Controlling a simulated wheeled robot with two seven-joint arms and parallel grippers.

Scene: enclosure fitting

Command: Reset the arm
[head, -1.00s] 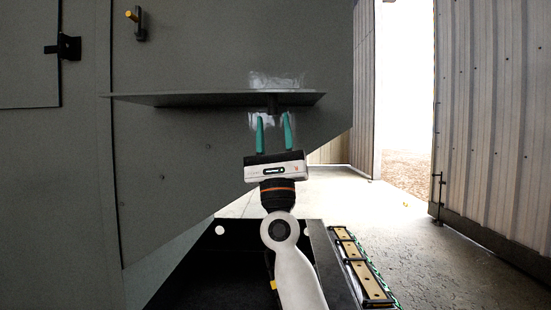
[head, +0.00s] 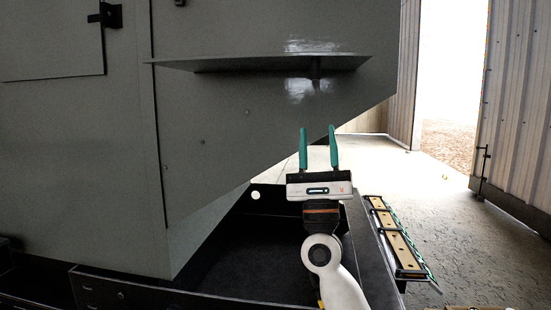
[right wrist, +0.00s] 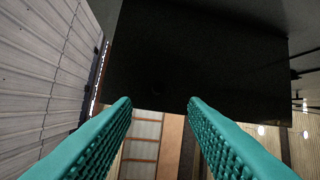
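My right gripper (head: 317,148) has two green fingers, which stand apart with nothing between them. It points up in front of the grey enclosure, below a thin grey shelf (head: 260,63) fixed to the enclosure wall, and is clear of the shelf. In the right wrist view the green fingers (right wrist: 160,115) are also spread and empty, with a large dark flat surface (right wrist: 195,60) beyond them. My left gripper is not in view.
The grey enclosure (head: 80,150) fills the left side, with a black latch (head: 105,15) at upper left. A rail with tan plates (head: 395,235) lies at lower right. Open floor (head: 440,190) leads to a bright doorway beside a corrugated wall (head: 520,100).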

